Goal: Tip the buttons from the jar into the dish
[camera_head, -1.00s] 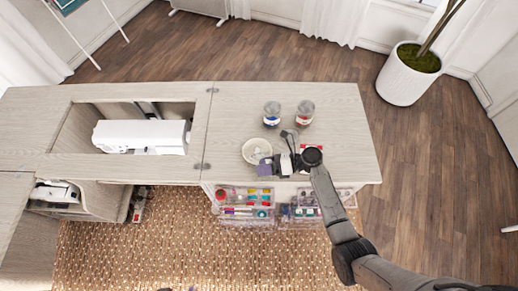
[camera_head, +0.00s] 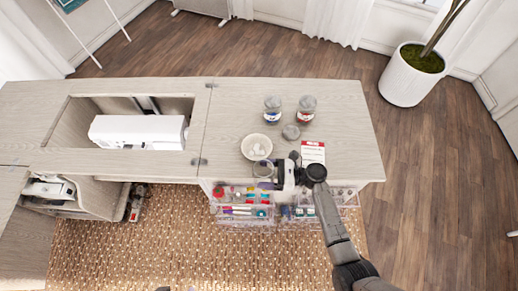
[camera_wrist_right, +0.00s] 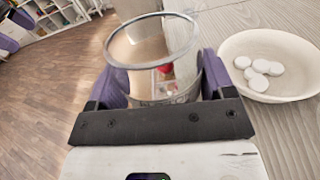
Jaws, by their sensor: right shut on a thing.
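My right gripper (camera_head: 268,178) is shut on a clear glass jar (camera_head: 262,168) at the front edge of the cabinet top. In the right wrist view, the jar (camera_wrist_right: 155,75) sits between purple fingers with its round rim facing up toward the camera. A red spot shows in or through the glass; I cannot tell which. The cream dish (camera_head: 247,155) stands just behind the jar on the cabinet top. In the right wrist view, the dish (camera_wrist_right: 290,92) is right of the jar and holds several white buttons (camera_wrist_right: 262,68). My left gripper is not in view.
Two lidded jars (camera_head: 272,112) (camera_head: 306,106) stand behind the dish. A grey round lid (camera_head: 291,132) and a red-and-white card (camera_head: 312,152) lie to its right. Clear drawers (camera_head: 245,212) hang below the front edge. A white sewing machine (camera_head: 138,130) is at left.

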